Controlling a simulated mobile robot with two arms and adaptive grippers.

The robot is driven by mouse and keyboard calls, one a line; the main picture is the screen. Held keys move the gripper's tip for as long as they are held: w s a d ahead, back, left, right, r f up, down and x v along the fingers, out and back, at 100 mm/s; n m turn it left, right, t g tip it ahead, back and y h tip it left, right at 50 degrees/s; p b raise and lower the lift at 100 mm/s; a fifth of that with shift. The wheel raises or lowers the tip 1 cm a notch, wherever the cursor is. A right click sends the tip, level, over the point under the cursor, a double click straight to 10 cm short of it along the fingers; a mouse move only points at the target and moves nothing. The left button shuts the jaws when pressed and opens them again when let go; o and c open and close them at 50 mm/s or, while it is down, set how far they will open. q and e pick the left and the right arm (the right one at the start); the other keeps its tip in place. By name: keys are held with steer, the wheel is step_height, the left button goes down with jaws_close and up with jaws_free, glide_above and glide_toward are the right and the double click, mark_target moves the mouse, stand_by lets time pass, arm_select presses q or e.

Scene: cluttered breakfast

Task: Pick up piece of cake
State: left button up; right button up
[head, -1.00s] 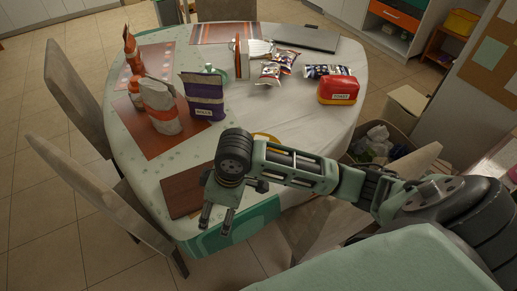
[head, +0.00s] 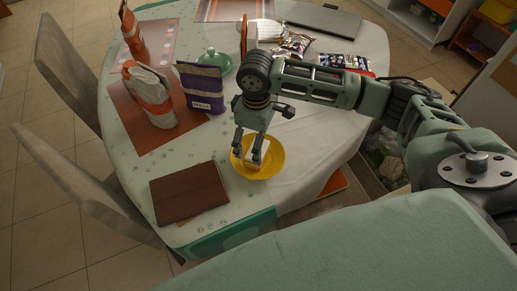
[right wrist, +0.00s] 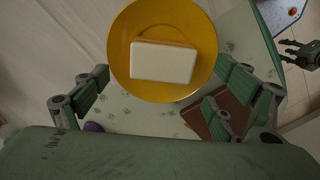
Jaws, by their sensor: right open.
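The piece of cake (head: 263,148) is a small pale block with a brown-orange side. It lies on a yellow plate (head: 275,165) near the table's front edge. In the right wrist view the cake (right wrist: 162,62) shows its white top, with the plate (right wrist: 122,55) around it. My right gripper (head: 248,154) points down over the plate, its fingers at the cake and partly hiding it. In the wrist view its open fingers stand wide apart, left and right of the cake. My left gripper (right wrist: 289,51) shows at the right edge of the wrist view, empty, its fingers apart.
A brown notebook-like item (head: 190,193) lies left of the plate. A purple bag (head: 203,88), a white and orange bag (head: 150,110) and a green-lidded dish (head: 214,62) stand further back. Snack packets (head: 296,44) and a closed laptop (head: 324,20) lie behind my right arm. White cloth right of the plate is clear.

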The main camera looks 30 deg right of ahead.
steer(key=shift+s+a+f, duration=0.15)
steer(key=shift+s+f, duration=0.1)
steer(key=shift+f, duration=0.35)
step_height(320, 180, down, 3)
steer(key=shift+r+p, duration=0.1)
steer(key=shift+p, duration=0.25)
steer(key=shift+f, duration=0.5)
steer(key=shift+d, duration=0.2)
steer(key=c, duration=0.9)
steer(key=shift+c, duration=0.9)
arm_select(q)
steer(key=shift+s+a+r, duration=0.25)
steer(key=shift+s+a, duration=0.05)
steer(key=shift+s, duration=0.2)
steer(key=shift+s+a+r, duration=0.2)
steer(key=shift+s+a, duration=0.05)
steer(key=shift+s, duration=0.2)
arm_select(e)
steer(key=shift+c, duration=0.9)
